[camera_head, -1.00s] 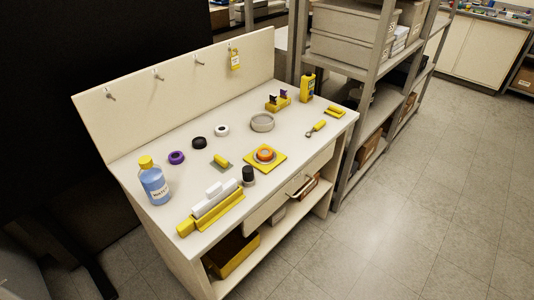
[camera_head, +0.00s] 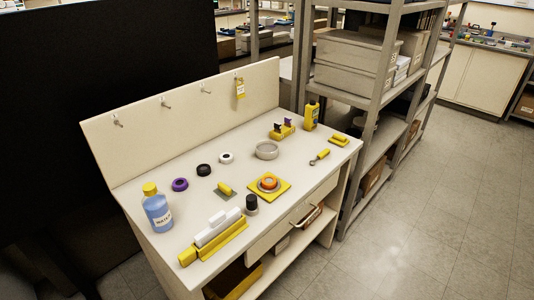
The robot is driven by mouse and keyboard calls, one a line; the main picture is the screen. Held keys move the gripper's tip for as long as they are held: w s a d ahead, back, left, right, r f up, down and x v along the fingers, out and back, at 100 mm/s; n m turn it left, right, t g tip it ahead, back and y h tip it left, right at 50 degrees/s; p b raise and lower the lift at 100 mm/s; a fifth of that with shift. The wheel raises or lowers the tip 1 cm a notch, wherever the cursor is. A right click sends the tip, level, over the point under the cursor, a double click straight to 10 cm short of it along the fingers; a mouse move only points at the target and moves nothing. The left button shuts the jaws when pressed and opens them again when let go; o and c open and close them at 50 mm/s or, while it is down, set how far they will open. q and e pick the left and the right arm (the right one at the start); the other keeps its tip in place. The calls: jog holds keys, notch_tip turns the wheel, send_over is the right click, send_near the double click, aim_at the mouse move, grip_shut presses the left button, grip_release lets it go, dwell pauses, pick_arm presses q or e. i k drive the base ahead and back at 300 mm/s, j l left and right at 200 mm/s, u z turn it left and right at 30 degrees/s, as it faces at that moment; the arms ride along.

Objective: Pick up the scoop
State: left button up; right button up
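A small scoop (camera_head: 319,157) with a yellow handle and a grey head lies on the right part of the white workbench (camera_head: 205,258). Its head points toward the lower left. It lies between the grey round dish and the small yellow block near the bench's right edge. Nothing touches it or covers it. Neither of my grippers shows in the head view.
Around the scoop are a grey dish (camera_head: 267,150), a yellow block (camera_head: 339,140), a yellow bottle (camera_head: 311,115) and a yellow plate with an orange ring (camera_head: 269,184). A metal shelf (camera_head: 352,190) stands close to the bench's right side. Floor in front is clear.

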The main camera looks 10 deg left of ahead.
aim_at(323, 154)
jog(key=i+l+u, duration=0.5)
jog(key=l, duration=0.2)
jog(key=i+l+u, duration=0.25)
jog(key=i+l, duration=0.05)
jog(key=l, duration=0.1)
